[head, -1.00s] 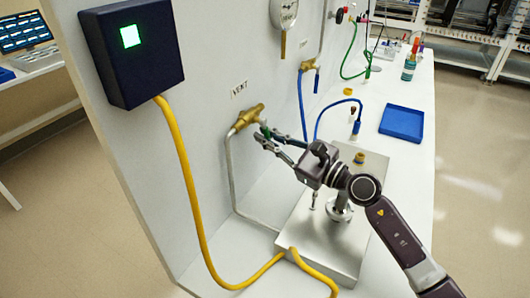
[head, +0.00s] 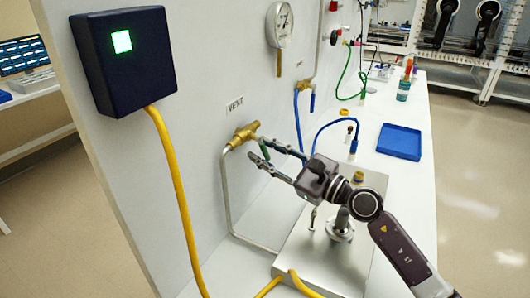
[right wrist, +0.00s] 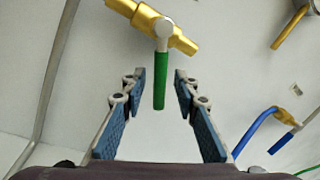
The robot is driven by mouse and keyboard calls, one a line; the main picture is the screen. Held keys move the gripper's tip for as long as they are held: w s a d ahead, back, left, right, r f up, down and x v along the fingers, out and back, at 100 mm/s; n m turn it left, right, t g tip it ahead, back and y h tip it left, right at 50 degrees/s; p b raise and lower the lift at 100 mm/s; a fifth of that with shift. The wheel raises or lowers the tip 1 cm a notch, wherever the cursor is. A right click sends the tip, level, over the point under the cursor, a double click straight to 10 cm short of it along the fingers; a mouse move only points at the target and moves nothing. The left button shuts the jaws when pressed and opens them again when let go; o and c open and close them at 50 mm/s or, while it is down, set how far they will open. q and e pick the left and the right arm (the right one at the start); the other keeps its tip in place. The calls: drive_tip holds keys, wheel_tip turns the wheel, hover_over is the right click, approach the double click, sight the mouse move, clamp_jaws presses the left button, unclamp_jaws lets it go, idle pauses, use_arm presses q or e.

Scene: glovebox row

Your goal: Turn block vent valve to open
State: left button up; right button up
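The brass vent valve (head: 243,136) is on the white wall panel under the VENT label (head: 235,105). Its green handle (right wrist: 161,80) points straight down in the right wrist view, below the brass body (right wrist: 150,22). In the head view, the handle (head: 265,153) is partly hidden by my fingers. My right gripper (right wrist: 158,84) is open, with the handle's lower part between its two fingers. There is a gap on both sides in the right wrist view; no contact shows. My left gripper is not in view.
A grey pipe (head: 226,200) runs down from the valve. A second brass valve (head: 303,86) with a blue handle and a gauge (head: 279,24) are farther along the wall. A dark box (head: 122,60) with a green light and yellow cable (head: 177,185) is at left. A blue tray (head: 399,142) lies behind.

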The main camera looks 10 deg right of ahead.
drive_tip(key=v, duration=1.2)
